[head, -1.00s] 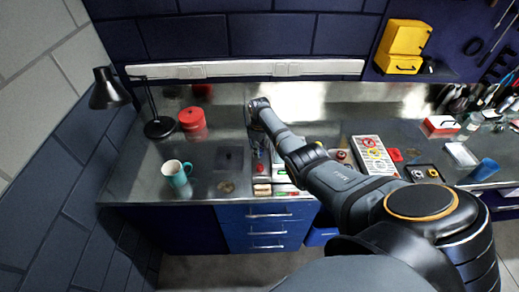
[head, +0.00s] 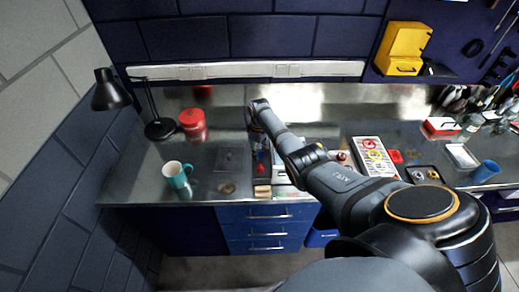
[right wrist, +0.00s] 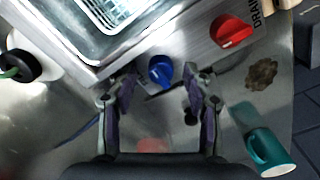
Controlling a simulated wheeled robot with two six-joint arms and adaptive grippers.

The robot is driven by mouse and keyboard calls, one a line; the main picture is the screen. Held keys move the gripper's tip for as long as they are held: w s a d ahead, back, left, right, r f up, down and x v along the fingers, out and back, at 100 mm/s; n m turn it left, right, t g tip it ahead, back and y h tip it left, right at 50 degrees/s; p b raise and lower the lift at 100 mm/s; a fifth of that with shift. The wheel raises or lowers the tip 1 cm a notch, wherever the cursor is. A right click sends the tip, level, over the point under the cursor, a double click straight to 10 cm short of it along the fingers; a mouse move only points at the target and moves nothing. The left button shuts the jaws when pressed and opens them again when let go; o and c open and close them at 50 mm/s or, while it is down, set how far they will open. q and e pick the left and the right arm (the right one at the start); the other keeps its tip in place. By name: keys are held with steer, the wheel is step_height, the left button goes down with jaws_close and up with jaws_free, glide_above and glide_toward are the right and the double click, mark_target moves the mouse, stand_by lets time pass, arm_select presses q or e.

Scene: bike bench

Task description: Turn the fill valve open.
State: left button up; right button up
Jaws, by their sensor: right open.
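A blue knob (right wrist: 160,70) shows in the right wrist view on the metal front of a basin unit (right wrist: 175,45). A red knob (right wrist: 232,31) sits to its right on the same front, beside lettering that reads "DRAIN" in part. No label for the blue knob is readable. My right gripper (right wrist: 165,84) is open, with its fingers on either side of the blue knob. I cannot tell whether either finger touches it. In the head view my right arm hides most of the unit. My left gripper is not in view.
A teal mug (head: 177,174) stands on the steel bench, left of the unit. A red container (head: 193,124) and a black lamp (head: 112,92) stand farther back. A parts tray (head: 372,157) lies to the right of my arm.

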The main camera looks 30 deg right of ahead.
step_height(320, 180, up, 12)
stand_by(0.4)
step_height(320, 180, down, 2)
steer(key=b, duration=0.3)
steer(key=m+b, duration=0.1)
steer(key=b, duration=0.2)
steer(key=shift+f, duration=0.25)
steer(key=shift+m, duration=0.5)
step_height(320, 180, down, 10)
steer(key=shift+r+p, duration=0.15)
steer(key=shift+p, duration=1)
